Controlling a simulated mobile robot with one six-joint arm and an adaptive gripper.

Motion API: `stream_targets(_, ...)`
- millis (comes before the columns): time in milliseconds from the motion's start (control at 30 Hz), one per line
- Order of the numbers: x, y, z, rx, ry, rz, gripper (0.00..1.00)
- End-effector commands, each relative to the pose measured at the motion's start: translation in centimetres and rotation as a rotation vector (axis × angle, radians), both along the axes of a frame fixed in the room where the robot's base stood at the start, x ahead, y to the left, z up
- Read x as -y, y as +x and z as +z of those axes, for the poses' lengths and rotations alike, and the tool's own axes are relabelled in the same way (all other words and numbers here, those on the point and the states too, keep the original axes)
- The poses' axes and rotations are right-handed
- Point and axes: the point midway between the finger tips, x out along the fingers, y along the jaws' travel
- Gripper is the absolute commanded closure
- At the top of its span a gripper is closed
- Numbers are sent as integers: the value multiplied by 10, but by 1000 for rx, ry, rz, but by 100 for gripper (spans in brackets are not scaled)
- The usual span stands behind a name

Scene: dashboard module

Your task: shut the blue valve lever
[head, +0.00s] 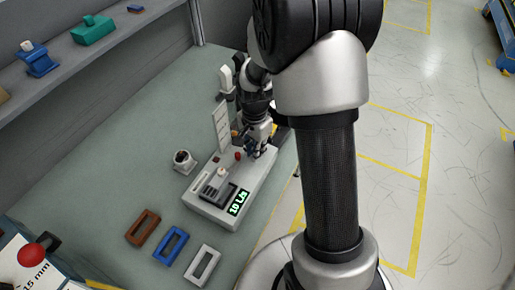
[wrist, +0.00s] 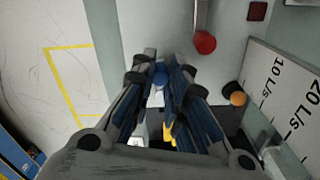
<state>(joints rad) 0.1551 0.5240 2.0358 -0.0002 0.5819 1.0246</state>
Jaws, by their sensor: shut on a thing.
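The dashboard module (head: 258,178) is a light grey box on the bench, with a green lit display (head: 239,202) reading 10 L/s. My gripper (head: 254,148) is down at the module's far right end. In the wrist view my gripper (wrist: 162,82) has its fingers closed in around the blue valve lever (wrist: 160,77), of which only a small blue part shows between the fingertips. The fingers hide most of the lever and its angle cannot be told. A red knob (wrist: 204,42) is close beside the gripper; it also shows in the head view (head: 238,155).
A scale plate (wrist: 282,95) marked 10 L/s and 20 L/s stands beside the gripper, with an orange knob (wrist: 237,98) near it. Brown (head: 143,228), blue (head: 171,245) and white (head: 202,264) frames lie on the bench. A shelf (head: 100,48) runs along the back left.

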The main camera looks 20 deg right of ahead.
Motion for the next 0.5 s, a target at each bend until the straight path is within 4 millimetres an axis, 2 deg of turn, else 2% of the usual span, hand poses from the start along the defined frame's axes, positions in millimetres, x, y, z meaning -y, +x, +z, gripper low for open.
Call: stream_targets(500,-2,2,0,-1,1,-60,100)
